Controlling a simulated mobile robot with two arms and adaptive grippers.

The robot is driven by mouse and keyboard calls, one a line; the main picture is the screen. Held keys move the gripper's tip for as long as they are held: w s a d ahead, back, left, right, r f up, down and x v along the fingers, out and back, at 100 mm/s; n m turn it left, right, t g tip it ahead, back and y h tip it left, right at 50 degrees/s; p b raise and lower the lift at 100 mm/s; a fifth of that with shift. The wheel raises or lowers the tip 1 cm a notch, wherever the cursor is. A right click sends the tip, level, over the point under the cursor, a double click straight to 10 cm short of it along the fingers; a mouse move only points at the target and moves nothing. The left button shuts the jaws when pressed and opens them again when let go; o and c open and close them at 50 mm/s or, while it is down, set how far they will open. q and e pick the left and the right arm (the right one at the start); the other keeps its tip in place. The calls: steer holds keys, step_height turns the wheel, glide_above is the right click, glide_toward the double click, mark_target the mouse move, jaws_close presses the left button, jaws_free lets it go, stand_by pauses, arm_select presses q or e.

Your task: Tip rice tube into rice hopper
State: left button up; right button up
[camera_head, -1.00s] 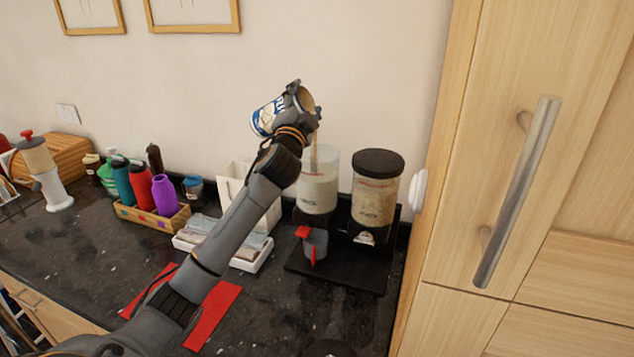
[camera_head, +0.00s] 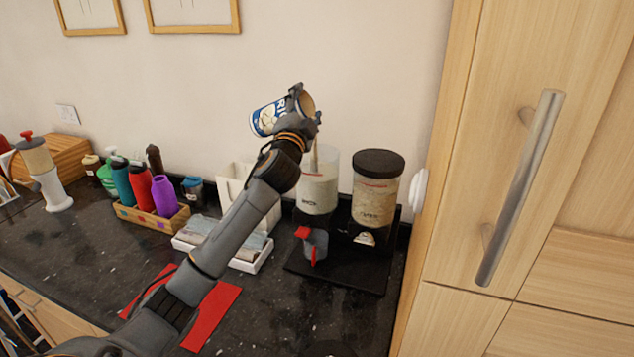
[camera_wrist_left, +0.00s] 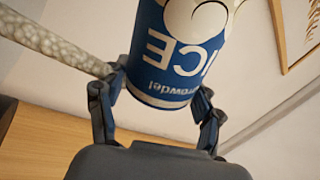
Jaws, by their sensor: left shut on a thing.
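My left gripper (camera_head: 304,112) is shut on the rice tube (camera_head: 267,118), a blue and white cylinder with large lettering. The tube is tilted, its open mouth lower and to the right, and a thin stream of rice runs from it. In the left wrist view the tube (camera_wrist_left: 180,60) sits between the fingers (camera_wrist_left: 155,105) and a thick pale stream of grains crosses the upper left. The rice hopper (camera_head: 318,190) is a clear, lidless container partly filled with white grain, below the mouth. The stream goes down into it. My right gripper is not in view.
A second hopper (camera_head: 376,190) with a black lid stands just right. A grey cup with a red part (camera_head: 314,245) is in front. A white tray (camera_head: 250,262), bottles in a wooden crate (camera_head: 150,218) and red strips (camera_head: 212,315) lie left. A tall wooden cabinet (camera_head: 480,120) bounds the right.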

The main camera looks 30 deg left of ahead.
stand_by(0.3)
arm_select(q)
steer(key=shift+d+f+m, duration=0.1)
steer(key=shift+f+m, duration=0.2)
steer(key=shift+m, duration=0.3)
steer(key=shift+f+b, duration=0.1)
steer(key=shift+b, duration=0.2)
steer(key=shift+d+f+m+h, duration=0.1)
steer(key=shift+f+m+h, duration=0.25)
steer(key=shift+m, duration=0.15)
steer(key=shift+f, duration=0.1)
steer(key=shift+d+f+m+t+h+b, duration=0.1)
steer(key=shift+f+m+t+h+b, duration=0.3)
steer(key=shift+m, duration=0.2)
steer(key=shift+f, duration=0.1)
steer(key=shift+w+d+f+m, duration=0.1)
steer(key=shift+d+f+m, duration=0.05)
steer(key=shift+f+m, duration=0.3)
stand_by(0.5)
